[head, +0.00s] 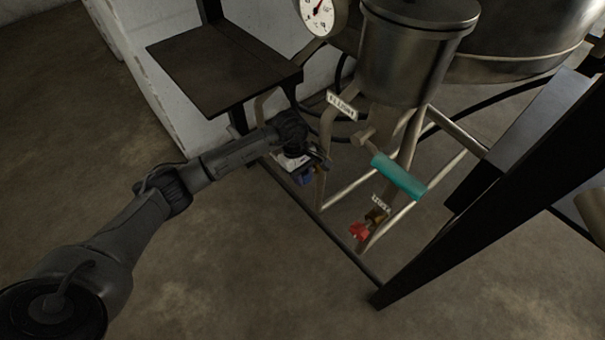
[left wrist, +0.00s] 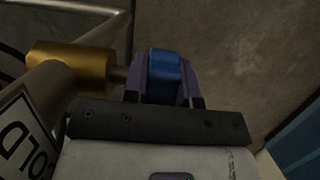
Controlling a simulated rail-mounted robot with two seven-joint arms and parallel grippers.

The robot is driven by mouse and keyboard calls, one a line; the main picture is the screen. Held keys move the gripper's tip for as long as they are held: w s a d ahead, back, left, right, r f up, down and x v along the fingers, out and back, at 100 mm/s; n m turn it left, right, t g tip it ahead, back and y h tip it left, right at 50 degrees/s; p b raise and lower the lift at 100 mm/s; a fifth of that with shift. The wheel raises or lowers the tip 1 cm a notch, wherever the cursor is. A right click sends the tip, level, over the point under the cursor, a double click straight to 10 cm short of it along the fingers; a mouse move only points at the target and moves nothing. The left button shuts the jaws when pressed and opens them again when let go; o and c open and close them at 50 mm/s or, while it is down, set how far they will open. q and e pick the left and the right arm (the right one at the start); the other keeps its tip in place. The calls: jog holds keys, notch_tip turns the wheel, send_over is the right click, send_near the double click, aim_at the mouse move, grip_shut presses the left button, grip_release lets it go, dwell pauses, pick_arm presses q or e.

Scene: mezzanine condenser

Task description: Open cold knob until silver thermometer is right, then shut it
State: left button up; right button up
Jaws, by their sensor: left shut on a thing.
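My left gripper (head: 316,166) reaches in from the left in the head view, low beside the condenser frame. In the left wrist view, the left gripper (left wrist: 164,85) is shut on the blue cold knob (left wrist: 166,70), with one finger on each side. The knob sits on a brass valve body (left wrist: 70,66), and a sign ending in "OLD" (left wrist: 28,140) is beside it. In the head view the blue knob (head: 304,177) is partly hidden by my gripper. A round dial with a red needle (head: 319,15) is cut by the top edge; I cannot read it. My right gripper is not in view.
A red knob (head: 358,231) sits low on another pipe, near a teal handle (head: 398,176). A metal vessel (head: 415,50) stands above the pipes. A dark shelf (head: 222,70) is above my forearm, and dark beams stand at the right. The floor at the left is clear.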

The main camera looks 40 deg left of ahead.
pick_arm(q)
jog(key=h+b, duration=0.1)
jog(key=h, duration=0.2)
jog(key=shift+f, duration=0.15)
jog(key=h+b, duration=0.2)
jog(key=h, duration=0.1)
jog(key=shift+f+g+h, duration=0.1)
jog(key=shift+g+h, duration=0.2)
jog(key=shift+g, duration=0.1)
jog(key=shift+h+b, duration=0.65)
jog(key=shift+h, duration=0.25)
jog(key=h, duration=0.3)
jog(key=shift+g+h, duration=0.3)
jog(key=shift+g, duration=0.1)
jog(key=h, duration=0.4)
jog(key=shift+g, duration=0.4)
jog(key=shift+h, duration=1.1)
